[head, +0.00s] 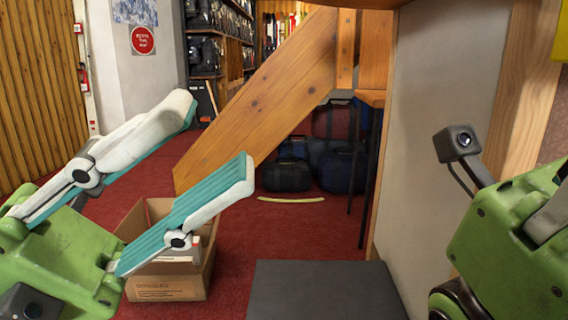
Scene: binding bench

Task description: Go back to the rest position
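My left gripper (218,142) shows large at the left of the head view. Its two white fingers with teal pads are spread wide apart, and nothing is between them. The lower finger passes in front of a cardboard box on the floor. Part of my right arm, a green link with a small dark camera block, comes in at the right edge. The fingers of my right gripper are outside the picture.
An open cardboard box (165,290) stands on the red carpet (236,240). A slanted wooden beam (262,100) crosses behind. Bags (288,174) lie beyond it. A dark flat surface (325,290) is at the bottom centre, and a pale panel (440,120) stands at the right.

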